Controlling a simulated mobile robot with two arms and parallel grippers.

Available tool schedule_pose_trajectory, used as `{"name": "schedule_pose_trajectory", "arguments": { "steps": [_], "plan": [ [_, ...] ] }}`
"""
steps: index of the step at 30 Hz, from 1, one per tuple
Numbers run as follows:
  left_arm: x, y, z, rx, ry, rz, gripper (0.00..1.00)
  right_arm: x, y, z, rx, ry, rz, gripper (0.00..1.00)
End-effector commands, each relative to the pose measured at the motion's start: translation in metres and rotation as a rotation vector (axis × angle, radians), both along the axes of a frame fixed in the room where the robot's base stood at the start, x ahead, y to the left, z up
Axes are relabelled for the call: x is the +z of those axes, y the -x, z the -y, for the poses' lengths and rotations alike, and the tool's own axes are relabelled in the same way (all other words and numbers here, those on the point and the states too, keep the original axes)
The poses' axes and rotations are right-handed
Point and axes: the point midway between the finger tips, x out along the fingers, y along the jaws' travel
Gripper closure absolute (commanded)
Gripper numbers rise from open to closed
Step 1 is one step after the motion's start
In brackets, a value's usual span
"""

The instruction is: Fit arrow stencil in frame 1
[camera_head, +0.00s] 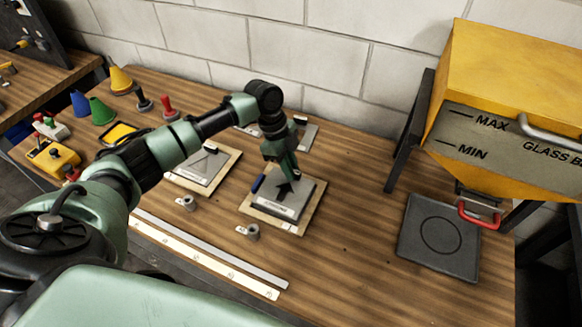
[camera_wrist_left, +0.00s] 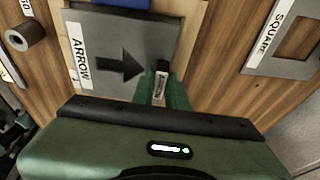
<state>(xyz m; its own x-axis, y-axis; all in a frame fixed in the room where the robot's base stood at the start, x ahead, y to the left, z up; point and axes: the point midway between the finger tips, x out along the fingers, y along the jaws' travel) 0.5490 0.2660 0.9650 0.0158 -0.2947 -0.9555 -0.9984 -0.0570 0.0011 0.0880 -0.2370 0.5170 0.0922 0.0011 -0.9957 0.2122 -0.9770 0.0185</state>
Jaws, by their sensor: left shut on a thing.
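The arrow stencil (camera_head: 291,207) is a grey plate with a dark arrow and a white label; the wrist view shows it too (camera_wrist_left: 112,40), labelled ARROW. It lies over a light wooden frame (camera_head: 305,217), whose border also shows in the wrist view (camera_wrist_left: 190,32). I cannot tell whether the plate sits fully down in it. My left gripper (camera_head: 289,171) is over the plate's far edge, shut on a small dark tab; its fingertips show in the wrist view (camera_wrist_left: 162,84). The fingers hide part of that edge. My right gripper is not in view.
A second wooden frame (camera_head: 232,160) with a grey plate stands to the left. A square stencil (camera_wrist_left: 285,50) lies beyond. Grey rings (camera_head: 247,232), long strips (camera_head: 215,258) and colored cones (camera_head: 102,111) are around. A yellow hopper (camera_head: 500,60) stands right, above a dark pad (camera_head: 418,250).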

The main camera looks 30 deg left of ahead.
Motion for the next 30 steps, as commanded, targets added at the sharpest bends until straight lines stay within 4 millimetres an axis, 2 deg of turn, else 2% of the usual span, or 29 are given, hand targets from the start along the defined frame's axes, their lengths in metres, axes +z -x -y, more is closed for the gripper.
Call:
{"name": "schedule_pose_trajectory", "arguments": {
  "steps": [30],
  "plan": [
    [-0.0004,-0.0001,0.0002,0.003,0.006,-0.001,1.0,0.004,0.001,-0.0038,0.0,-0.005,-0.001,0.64]
  ]
}}
